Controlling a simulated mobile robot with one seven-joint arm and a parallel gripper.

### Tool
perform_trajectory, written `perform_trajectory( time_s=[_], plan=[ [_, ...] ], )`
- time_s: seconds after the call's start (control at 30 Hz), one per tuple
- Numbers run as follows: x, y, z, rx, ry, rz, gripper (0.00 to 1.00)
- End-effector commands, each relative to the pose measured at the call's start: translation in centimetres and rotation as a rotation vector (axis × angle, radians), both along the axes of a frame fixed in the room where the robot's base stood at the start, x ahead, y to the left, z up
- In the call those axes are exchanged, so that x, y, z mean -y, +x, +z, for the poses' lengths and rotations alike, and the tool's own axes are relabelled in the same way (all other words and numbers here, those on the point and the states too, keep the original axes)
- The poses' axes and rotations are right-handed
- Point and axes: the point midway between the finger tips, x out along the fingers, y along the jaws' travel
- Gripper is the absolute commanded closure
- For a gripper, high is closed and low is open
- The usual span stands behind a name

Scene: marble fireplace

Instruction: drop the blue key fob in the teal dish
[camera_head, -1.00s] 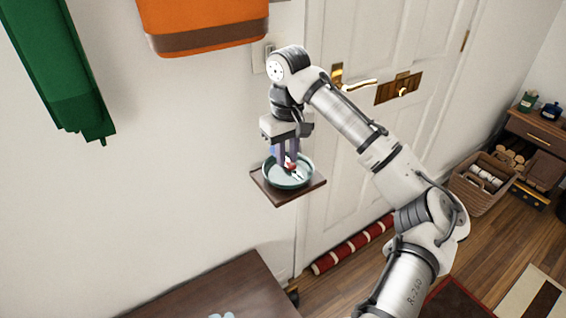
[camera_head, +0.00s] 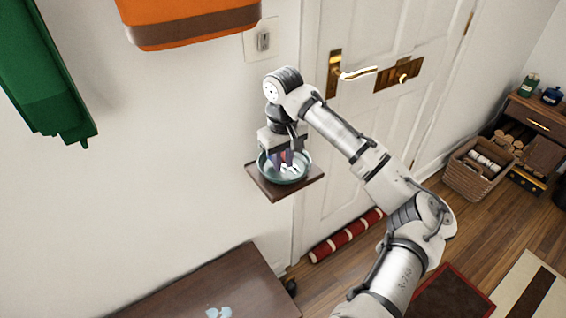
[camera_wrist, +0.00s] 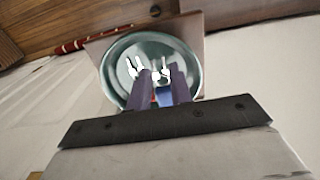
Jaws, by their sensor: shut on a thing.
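The teal dish (camera_head: 297,180) sits on a small brown wall shelf left of the door, and its round rim also shows in the wrist view (camera_wrist: 107,80). My gripper (camera_head: 287,164) points down over the dish, with its fingertips low within the rim as seen from above. In the wrist view, my gripper (camera_wrist: 159,76) is shut on the blue key fob (camera_wrist: 165,98), mostly hidden between the fingers. A bit of red shows beside the blue. White key-like shapes (camera_wrist: 134,68) show at the fingertips against the dish; whether they touch its bottom I cannot tell.
The small shelf (camera_head: 264,186) projects from the wall, with a light switch (camera_head: 263,41) above. An orange bag-like item (camera_head: 190,22) and a green hanging cloth (camera_head: 45,75) are to the left. A dark brown table top (camera_head: 215,285) lies below. The door handle (camera_head: 355,73) is at right.

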Motion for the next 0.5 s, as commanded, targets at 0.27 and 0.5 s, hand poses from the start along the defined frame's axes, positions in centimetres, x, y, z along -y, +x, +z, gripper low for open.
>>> perform_trajectory(
  time_s=[0.27, 0.5],
  plan=[
    [0.0, 0.0, -1.7, 0.002, 0.0, 0.0, 1.0],
    [0.0, 0.0, -2.1, 0.0, 0.001, 0.0, 1.0]
  ],
)
